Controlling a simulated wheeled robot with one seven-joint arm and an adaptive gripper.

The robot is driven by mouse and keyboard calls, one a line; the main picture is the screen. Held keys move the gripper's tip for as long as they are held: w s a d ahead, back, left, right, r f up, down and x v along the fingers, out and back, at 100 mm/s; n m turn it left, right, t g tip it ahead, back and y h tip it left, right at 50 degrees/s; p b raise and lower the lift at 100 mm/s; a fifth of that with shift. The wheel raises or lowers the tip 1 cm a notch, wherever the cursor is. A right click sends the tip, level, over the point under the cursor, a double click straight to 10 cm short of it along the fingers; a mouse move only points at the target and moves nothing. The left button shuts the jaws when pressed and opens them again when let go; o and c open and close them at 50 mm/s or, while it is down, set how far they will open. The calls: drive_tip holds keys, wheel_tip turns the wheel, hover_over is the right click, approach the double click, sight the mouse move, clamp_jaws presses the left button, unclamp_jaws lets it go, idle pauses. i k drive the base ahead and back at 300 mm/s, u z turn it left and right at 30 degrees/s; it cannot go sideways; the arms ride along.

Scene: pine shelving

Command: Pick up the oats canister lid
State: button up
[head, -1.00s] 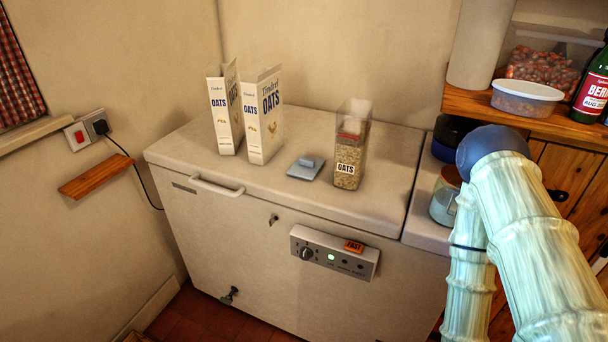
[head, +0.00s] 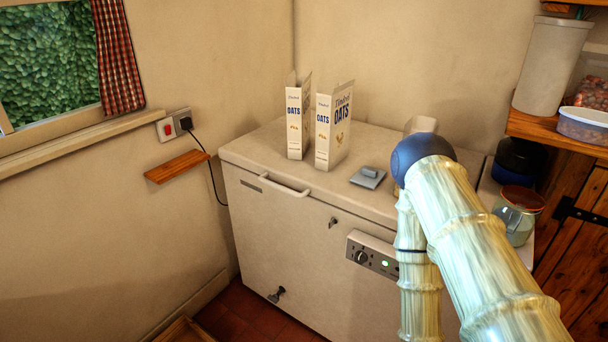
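The oats canister lid (head: 368,177), a flat blue-grey square with a raised grip, lies on top of the white chest freezer (head: 268,162). It is right of the two oats boxes. The clear oats canister (head: 421,125) stands right of the lid; only its upper part shows, as my arm hides the rest. My arm rises from the lower right and its rounded blue joint covers the area beside the lid. My gripper is not in view.
Two open Tindrel oats boxes, one left (head: 298,118) and one right (head: 332,127), stand left of the lid. A glass jar (head: 517,214) and a dark pot (head: 518,160) stand right of the freezer. A small wooden shelf (head: 177,167) juts from the left wall.

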sight(367, 177)
drive_tip(key=u, duration=1.3)
drive_tip(key=i, duration=1.2)
drive_tip(key=z, duration=1.3)
